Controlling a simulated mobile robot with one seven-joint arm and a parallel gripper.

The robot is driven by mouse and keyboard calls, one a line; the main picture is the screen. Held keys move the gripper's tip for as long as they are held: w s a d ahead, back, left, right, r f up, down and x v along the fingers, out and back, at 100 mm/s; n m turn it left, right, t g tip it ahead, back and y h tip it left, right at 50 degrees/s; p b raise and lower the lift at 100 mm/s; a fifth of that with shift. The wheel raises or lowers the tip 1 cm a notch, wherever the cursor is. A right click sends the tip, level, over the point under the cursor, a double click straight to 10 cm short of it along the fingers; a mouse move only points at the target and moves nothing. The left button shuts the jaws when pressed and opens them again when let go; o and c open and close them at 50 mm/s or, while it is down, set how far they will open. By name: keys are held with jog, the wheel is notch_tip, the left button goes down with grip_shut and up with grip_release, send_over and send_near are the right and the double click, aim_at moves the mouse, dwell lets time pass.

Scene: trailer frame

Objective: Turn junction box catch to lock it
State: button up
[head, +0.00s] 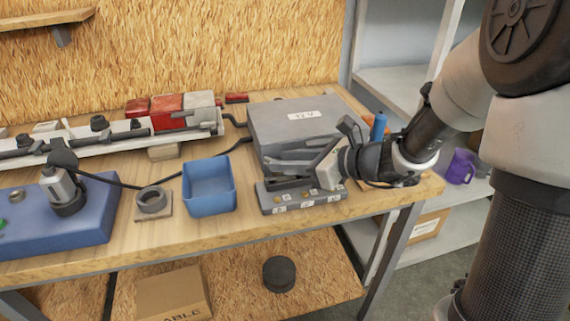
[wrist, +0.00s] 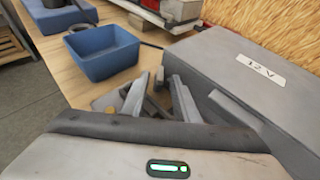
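The junction box (head: 272,119) is a grey box with a white "12 V" label, at the right end of the workbench. It also fills the right side of the wrist view (wrist: 222,52). My gripper (head: 272,168) reaches in from the right, low along the front of the box. In the wrist view my gripper (wrist: 158,95) has its two pale fingers apart, with a gap between them. A small grey piece (wrist: 160,76) shows near the fingertips; I cannot tell whether it is the catch or whether it is touched. The fingers hide part of the box front.
A grey labelled strip (head: 302,202) lies before the box at the bench edge. A blue bin (head: 209,188) stands left of it, with a ring on a small plate (head: 152,202) beyond. A blue bottle (head: 378,127) stands right of the box. Bare wood (head: 245,220) shows in front of the bin.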

jog(key=shift+w+a+f, duration=0.15)
jog(key=shift+w+a, duration=0.1)
grip_shut()
jog(key=shift+w+d+r+n+g+y+p, duration=0.15)
jog(key=shift+w+r+n+g+y+p, duration=0.2)
jog(key=shift+n+g+p, duration=0.55)
jog(key=shift+w+d+f+n+g+y+p, duration=0.1)
jog(key=shift+w+f+n+g+y+p, duration=0.1)
jog(key=shift+n+g+y+p, duration=0.45)
jog(key=shift+f+h, duration=0.1)
jog(key=shift+h, duration=0.2)
grip_release()
